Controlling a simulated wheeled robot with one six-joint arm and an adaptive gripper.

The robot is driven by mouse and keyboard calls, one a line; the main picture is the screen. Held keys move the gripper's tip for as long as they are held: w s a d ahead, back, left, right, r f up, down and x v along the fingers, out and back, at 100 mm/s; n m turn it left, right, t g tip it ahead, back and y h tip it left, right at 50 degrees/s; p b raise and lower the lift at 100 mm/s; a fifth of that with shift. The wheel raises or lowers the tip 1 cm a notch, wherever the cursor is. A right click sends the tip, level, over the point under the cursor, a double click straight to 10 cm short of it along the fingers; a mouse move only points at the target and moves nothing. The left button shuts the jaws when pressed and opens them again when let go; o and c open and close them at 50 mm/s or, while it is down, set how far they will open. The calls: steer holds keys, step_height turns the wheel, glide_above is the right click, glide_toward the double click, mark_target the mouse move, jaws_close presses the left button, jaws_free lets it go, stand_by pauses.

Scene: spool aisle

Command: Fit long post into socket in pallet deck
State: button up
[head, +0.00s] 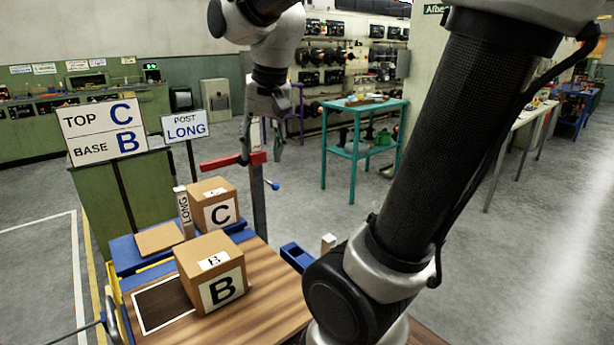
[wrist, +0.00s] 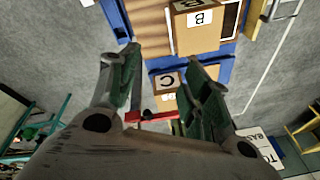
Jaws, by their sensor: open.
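The long post (head: 184,212), a pale upright piece marked LONG, stands beside the box marked C in the head view. My gripper (head: 262,157) is above and behind the boxes, fingers down, open and empty, apart from the post. In the wrist view its two green-padded fingers (wrist: 162,55) are spread, with nothing held between them. The wooden pallet deck (head: 262,302) is in front. A blue block with a dark recess (head: 297,257) sits at its right edge; whether this is the socket I cannot tell. I cannot make out the post in the wrist view.
Box B (head: 210,275) stands on the deck beside a dark white-outlined square (head: 160,303). Box C (head: 212,204) stands on a blue surface behind. A red clamp (head: 233,161) on a grey upright is close to my gripper. Signs (head: 103,130) stand at left.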

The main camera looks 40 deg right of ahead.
steer(key=s+d+f+n, duration=0.1)
steer(key=s+f+n, duration=0.1)
steer(key=s, duration=0.4)
steer(key=s+d+f+n+t, duration=0.1)
steer(key=s+n, duration=0.2)
steer(key=s, duration=0.3)
steer(key=shift+d+f+n, duration=0.25)
steer(key=shift+f+n, duration=0.1)
steer(key=shift+n, duration=0.05)
